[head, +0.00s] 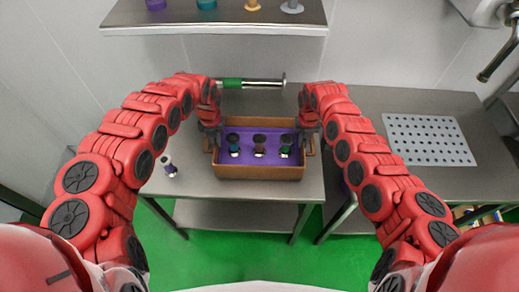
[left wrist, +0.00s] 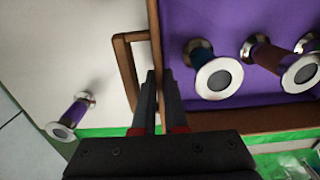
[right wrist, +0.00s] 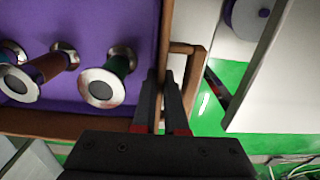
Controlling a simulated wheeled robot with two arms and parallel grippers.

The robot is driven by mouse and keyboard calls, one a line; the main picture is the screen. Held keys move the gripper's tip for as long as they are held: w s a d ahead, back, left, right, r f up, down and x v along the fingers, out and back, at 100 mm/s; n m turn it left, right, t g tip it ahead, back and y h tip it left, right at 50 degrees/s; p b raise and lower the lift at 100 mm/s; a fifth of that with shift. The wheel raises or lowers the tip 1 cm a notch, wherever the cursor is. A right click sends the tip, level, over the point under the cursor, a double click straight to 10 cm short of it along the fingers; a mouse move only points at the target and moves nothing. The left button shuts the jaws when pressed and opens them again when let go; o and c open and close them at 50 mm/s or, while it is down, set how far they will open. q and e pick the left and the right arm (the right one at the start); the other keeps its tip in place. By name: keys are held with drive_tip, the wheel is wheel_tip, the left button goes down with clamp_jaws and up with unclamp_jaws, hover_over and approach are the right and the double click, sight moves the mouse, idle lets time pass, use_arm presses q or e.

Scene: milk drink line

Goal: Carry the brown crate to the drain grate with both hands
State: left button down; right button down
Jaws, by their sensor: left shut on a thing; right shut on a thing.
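The brown crate (head: 258,172) is at the front of the left table, with a purple inside. Three metal-ended pieces stand in it: a blue one (head: 234,144), a brown one (head: 259,145) and a green one (head: 286,145). The drain grate (head: 427,140) is a perforated pale plate on the right table. My left gripper (left wrist: 158,78) is shut on the crate's left side, at its handle. My right gripper (right wrist: 165,78) is shut on the crate's right side, at its handle. I cannot tell whether the crate touches the table.
A purple metal-ended piece (head: 169,166) stands on the table left of the crate. A green-banded metal cylinder (head: 250,83) lies behind the crate. A shelf (head: 215,22) with several pieces hangs above. A gap separates the two tables. The right table around the grate is clear.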

drive_tip(key=shift+r, duration=0.1)
